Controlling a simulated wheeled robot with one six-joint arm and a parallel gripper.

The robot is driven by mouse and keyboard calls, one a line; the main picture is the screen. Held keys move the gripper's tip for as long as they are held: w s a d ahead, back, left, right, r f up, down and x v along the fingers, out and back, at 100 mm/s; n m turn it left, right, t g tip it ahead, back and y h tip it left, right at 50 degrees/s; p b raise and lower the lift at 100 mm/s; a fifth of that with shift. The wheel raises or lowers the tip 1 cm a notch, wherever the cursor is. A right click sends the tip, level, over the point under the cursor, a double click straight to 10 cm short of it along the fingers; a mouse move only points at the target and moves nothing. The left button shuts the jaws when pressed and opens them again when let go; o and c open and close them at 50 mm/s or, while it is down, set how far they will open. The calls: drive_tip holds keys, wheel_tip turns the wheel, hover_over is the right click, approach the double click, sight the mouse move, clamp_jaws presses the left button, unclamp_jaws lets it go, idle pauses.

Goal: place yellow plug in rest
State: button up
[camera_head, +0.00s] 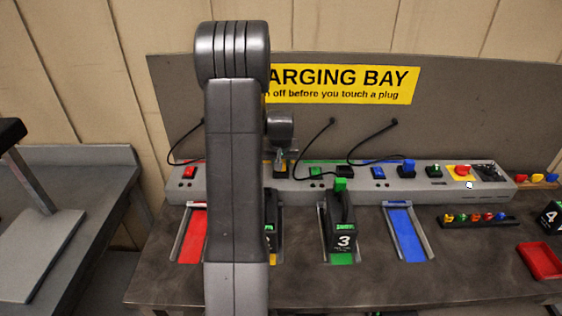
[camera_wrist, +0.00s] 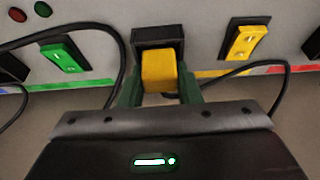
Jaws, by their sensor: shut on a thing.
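In the wrist view my gripper (camera_wrist: 160,88) is shut on the yellow plug (camera_wrist: 159,72), with a dark green finger on each side. A black cable runs from near the plug to the right. In the head view my gripper (camera_head: 282,165) is at the charging panel (camera_head: 225,185), partly hidden by my arm.
In the head view a black battery marked 3 (camera_head: 341,225) stands in the green lane. The blue lane (camera_head: 408,233) is empty. A red tray (camera_head: 541,262) lies at right.

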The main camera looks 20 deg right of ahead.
drive_tip(key=o, duration=1)
drive_tip(key=shift+f, duration=0.1)
drive_tip(key=shift+s+r, duration=0.15)
drive_tip(key=shift+r, duration=0.5)
drive_tip(key=b+v, duration=0.1)
drive_tip(key=v, duration=1)
drive_tip(key=shift+s+b, duration=0.15)
drive_tip(key=shift+b, duration=0.2)
